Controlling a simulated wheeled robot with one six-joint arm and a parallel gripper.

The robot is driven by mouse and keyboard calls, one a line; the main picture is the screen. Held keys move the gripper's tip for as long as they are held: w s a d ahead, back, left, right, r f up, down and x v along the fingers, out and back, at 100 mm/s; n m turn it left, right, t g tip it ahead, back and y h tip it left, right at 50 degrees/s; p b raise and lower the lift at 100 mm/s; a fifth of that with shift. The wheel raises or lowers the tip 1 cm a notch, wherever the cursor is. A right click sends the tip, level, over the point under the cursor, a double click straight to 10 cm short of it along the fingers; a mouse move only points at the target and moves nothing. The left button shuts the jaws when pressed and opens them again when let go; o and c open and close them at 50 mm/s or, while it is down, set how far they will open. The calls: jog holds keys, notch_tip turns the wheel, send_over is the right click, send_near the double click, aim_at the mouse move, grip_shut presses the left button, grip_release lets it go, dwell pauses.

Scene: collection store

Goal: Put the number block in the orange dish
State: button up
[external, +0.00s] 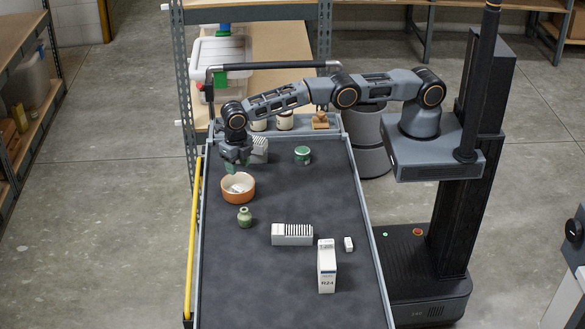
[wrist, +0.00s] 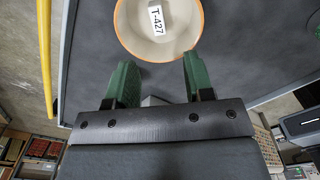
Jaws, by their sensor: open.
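The orange dish (external: 238,199) stands on the dark table top near its left edge. In the wrist view the dish (wrist: 121,30) shows at the top, with a pale inside. A small white block marked T-427 (wrist: 157,20) lies inside it; in the external view this block (external: 236,188) is a pale patch in the dish. My gripper (external: 232,168) is above the back part of the dish. In the wrist view my gripper (wrist: 160,78) has its green fingers wide apart, with nothing held between them.
A green vase (external: 245,218) stands just in front of the dish. A slotted white rack (external: 292,235), a tall white box (external: 327,268) and a small white block (external: 348,244) are nearer the front. A green tin (external: 303,155) stands behind.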

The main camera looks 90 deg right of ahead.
aim_at(252, 179)
jog(key=shift+f, duration=0.1)
